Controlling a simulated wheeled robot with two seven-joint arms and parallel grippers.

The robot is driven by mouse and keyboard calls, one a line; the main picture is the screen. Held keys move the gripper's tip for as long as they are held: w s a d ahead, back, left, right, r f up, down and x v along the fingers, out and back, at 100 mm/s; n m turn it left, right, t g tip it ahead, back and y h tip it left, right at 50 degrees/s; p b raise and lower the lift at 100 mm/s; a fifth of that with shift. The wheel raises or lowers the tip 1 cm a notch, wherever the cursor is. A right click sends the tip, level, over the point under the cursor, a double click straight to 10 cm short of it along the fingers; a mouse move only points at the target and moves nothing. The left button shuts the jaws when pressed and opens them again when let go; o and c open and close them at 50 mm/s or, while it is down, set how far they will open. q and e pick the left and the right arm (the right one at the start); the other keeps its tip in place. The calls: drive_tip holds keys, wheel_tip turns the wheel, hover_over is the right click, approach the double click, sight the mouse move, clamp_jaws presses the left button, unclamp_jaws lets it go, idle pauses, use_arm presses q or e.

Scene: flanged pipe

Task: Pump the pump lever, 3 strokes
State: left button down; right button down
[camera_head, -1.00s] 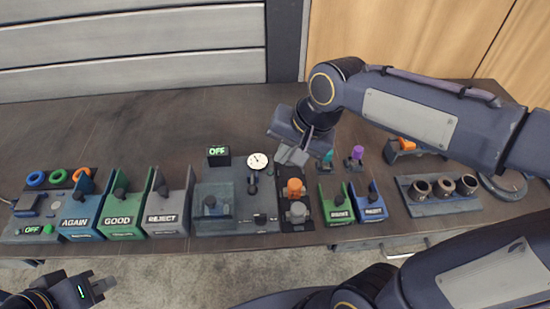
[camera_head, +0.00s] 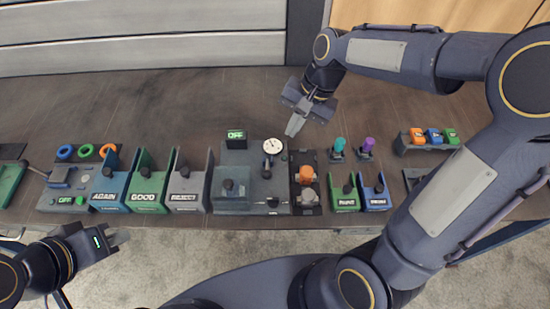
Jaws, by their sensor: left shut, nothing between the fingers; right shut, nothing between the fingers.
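A grey pump station (camera_head: 250,207) stands at the middle of the bench, with a round white dial gauge (camera_head: 272,146) at its back right. A short dark upright part (camera_head: 267,167) just below the gauge looks like the pump lever; its exact shape is too small to tell. My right gripper (camera_head: 293,128) is shut and empty, above the bench behind and right of the gauge, apart from the lever. My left gripper (camera_head: 120,237) is shut and empty, in front of the bench at lower left.
Bins marked AGAIN, GOOD (camera_head: 147,198) and REJECT stand left of the station. A black tray (camera_head: 306,206) with an orange and a grey part adjoins its right side. Small green and blue bins (camera_head: 375,200) and teal and purple knobs stand further right. The bench's back is clear.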

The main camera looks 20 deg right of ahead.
sight(275, 188)
drive_tip(key=shift+s+a+f+p, duration=0.25)
drive_tip(key=shift+a+f, duration=0.6)
drive_tip(key=shift+f, duration=0.7)
drive_tip(key=shift+s+a+f+p, duration=0.1)
drive_tip(key=shift+s+a+f, duration=0.3)
drive_tip(key=shift+a+f, duration=0.85)
drive_tip(key=shift+s+a+f+p, duration=0.25)
drive_tip(key=shift+a+f, duration=0.2)
drive_tip(key=shift+f, duration=1.45)
use_arm(q)
drive_tip(key=shift+r, duration=0.6)
drive_tip(key=shift+f, duration=0.1)
